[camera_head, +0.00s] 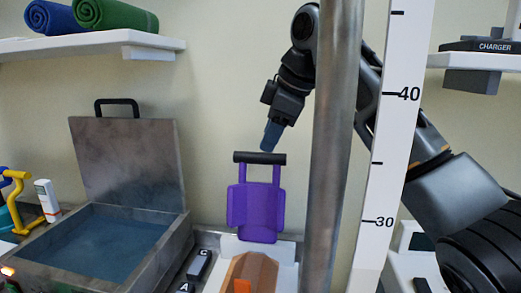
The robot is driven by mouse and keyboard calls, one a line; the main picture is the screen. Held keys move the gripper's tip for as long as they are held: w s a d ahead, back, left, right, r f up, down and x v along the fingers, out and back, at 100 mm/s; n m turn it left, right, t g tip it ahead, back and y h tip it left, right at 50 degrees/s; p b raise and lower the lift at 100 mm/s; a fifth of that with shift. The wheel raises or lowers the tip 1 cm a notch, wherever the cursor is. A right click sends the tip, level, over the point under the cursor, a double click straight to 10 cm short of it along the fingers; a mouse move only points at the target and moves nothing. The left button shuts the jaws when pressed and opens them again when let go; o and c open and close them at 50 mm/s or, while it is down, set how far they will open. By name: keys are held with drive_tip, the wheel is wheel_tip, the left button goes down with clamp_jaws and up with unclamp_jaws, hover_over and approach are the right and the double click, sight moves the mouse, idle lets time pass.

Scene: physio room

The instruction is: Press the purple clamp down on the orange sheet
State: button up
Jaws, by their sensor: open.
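The purple clamp (256,208) stands raised in the middle of the view, with a black bar handle (259,158) across its top. Below it is a wooden block (252,271) on a white base, with a small orange piece (242,286) at the bottom edge; I cannot tell how much of the orange sheet this is. My gripper (270,140) points down just above the black handle. It is open, though its fingers look like one narrow shape from here. I cannot tell whether it touches the handle.
A metal post (333,150) and a white height scale (392,130) stand right of the clamp, partly in front of my arm. An open metal basin (105,245) with its lid up is at left. Shelves (90,44) hold rolled towels and a charger (490,46).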

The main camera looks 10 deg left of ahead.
sight(262, 156)
drive_tip(key=shift+x, duration=2.5)
clamp_jaws()
